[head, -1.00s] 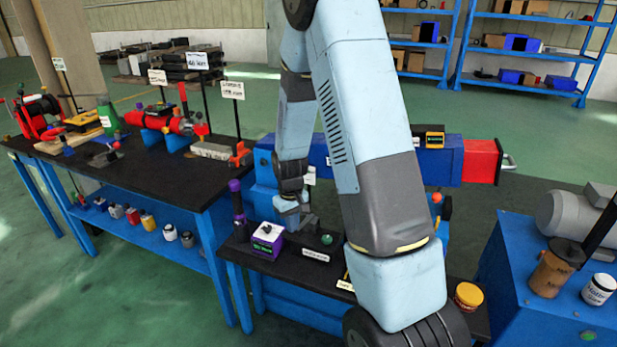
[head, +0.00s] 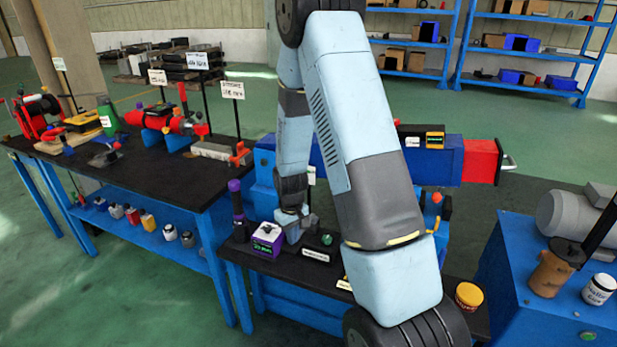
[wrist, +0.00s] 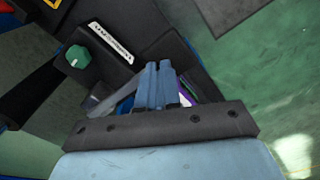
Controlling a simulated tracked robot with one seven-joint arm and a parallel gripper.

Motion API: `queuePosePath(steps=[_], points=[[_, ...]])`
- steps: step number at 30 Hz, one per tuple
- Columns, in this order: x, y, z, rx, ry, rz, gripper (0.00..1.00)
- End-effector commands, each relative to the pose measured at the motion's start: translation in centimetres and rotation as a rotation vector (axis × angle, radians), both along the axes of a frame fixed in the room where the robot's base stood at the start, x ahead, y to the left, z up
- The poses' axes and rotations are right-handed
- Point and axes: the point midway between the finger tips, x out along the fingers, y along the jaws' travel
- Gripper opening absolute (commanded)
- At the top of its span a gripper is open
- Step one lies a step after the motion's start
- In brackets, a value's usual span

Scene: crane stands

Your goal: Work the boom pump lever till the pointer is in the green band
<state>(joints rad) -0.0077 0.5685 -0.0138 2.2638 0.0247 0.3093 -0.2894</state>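An upright black lever with a purple knob (head: 235,186) stands at the left end of the low black bench. Whether it is the boom pump lever I cannot tell. A purple box (head: 266,240) with a light label sits to its right. A black block with a green knob (head: 326,239) and a white label is further right; the green knob also shows in the wrist view (wrist: 78,56). My gripper (head: 294,232) is low between box and block. In the wrist view its fingers (wrist: 158,72) are together, with nothing visibly held. I make out no pointer or green band.
My arm hides part of the low bench. A blue beam with a red end (head: 482,160) lies behind. A yellow-lidded jar (head: 467,297) stands at the right. A long black-topped table (head: 170,172) with signs and tools is at left; green floor is clear in front.

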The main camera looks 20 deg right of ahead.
Motion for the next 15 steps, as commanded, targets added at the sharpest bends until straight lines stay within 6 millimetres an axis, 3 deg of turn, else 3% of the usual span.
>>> queuePosePath(steps=[15], points=[[0.0, 0.0, 4.0, 0.0, 0.0, -0.001, 0.0]])
